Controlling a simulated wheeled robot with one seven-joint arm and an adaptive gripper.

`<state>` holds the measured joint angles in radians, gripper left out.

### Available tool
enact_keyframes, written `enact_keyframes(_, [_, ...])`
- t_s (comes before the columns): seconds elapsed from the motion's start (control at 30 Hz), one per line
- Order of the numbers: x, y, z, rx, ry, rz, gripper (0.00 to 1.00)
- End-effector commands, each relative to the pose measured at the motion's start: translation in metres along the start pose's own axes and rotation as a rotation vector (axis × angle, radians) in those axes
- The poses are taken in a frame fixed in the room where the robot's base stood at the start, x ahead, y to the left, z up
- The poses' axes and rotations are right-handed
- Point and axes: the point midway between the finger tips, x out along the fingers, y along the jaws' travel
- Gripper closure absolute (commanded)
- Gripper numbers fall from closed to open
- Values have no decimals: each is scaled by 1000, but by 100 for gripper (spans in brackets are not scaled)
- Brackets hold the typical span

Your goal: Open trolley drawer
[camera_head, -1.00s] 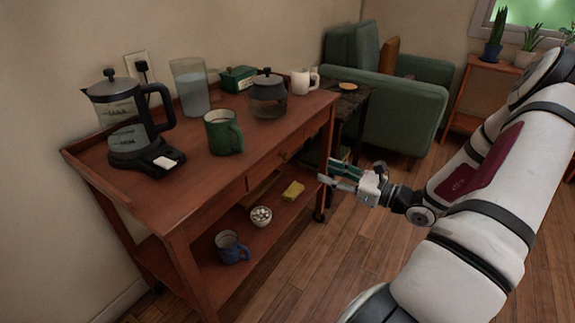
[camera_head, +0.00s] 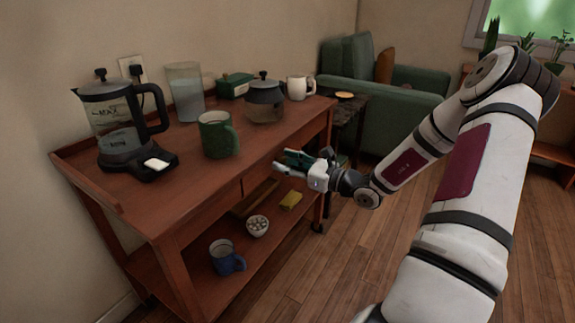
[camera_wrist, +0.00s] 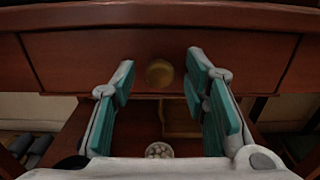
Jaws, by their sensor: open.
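The wooden trolley (camera_head: 130,205) stands against the wall in the head view. Its drawer front (camera_wrist: 100,55) fills the upper part of the wrist view and looks shut. A round brass knob (camera_wrist: 159,73) sits on it, between and beyond my open fingertips. My gripper (camera_head: 283,161) is open and empty beside the trolley's front, with teal pads. In the wrist view my gripper (camera_wrist: 160,75) has one finger on each side of the knob, with clear gaps. In the head view my gripper hides the knob.
The trolley top holds a kettle (camera_head: 122,125), a green mug (camera_head: 215,138), a water jug (camera_head: 185,95), a glass pot (camera_head: 263,105) and a white mug (camera_head: 297,88). The lower shelf holds a blue mug (camera_head: 226,258), a bowl (camera_head: 257,226) and a yellow sponge (camera_head: 290,200). Floor (camera_head: 330,270) in front is clear.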

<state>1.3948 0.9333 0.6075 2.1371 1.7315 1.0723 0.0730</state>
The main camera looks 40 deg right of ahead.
Motion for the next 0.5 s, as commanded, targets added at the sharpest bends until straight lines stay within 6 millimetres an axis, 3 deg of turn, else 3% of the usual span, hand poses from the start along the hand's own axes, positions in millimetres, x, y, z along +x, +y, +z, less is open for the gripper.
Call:
enact_keyframes(0.17, [0,0,0,0,0,0,61])
enact_keyframes(0.33, [0,0,0,0,0,0,100])
enact_keyframes(0.5, [0,0,0,0,0,0,100])
